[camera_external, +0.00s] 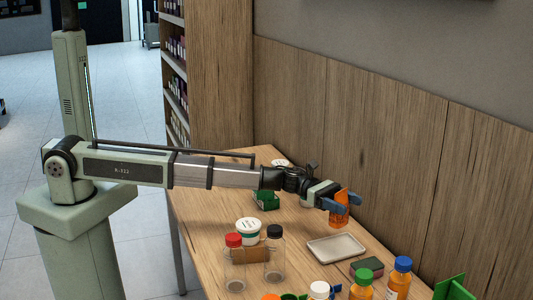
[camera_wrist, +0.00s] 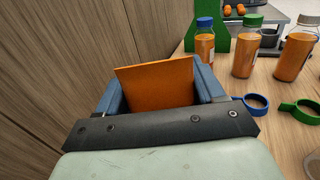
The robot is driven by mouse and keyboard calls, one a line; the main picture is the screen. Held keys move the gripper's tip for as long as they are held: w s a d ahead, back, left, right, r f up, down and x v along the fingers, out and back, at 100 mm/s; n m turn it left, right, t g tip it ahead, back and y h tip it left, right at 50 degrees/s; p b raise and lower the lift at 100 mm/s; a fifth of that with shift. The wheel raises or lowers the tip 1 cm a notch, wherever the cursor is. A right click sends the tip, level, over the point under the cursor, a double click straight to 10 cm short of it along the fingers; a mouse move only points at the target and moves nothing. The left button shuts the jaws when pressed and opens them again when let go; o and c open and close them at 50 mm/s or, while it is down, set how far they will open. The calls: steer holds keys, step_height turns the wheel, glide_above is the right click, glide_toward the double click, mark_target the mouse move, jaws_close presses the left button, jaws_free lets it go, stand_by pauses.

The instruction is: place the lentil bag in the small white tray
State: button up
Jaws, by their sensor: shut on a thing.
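An orange bag, apparently the lentil bag (camera_external: 340,211), is held upright in my gripper (camera_external: 337,203). Its flat orange face (camera_wrist: 157,83) also shows in the wrist view, between the two blue fingers of my gripper (camera_wrist: 157,92). The gripper is shut on it and holds it above the table, near the wooden back wall. The small white tray (camera_external: 336,248) lies flat and empty on the table, lower in the external view than the bag. In the wrist view the tray is not visible.
Blue (camera_wrist: 256,104) and green (camera_wrist: 300,112) rings lie on the table.

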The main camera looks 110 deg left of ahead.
mark_target(343, 226)
steer(key=shift+f, duration=4.3)
steer(key=shift+f, duration=0.1)
steer(key=o, duration=1.1)
steer(key=shift+o, duration=0.2)
steer(key=shift+v, duration=3.75)
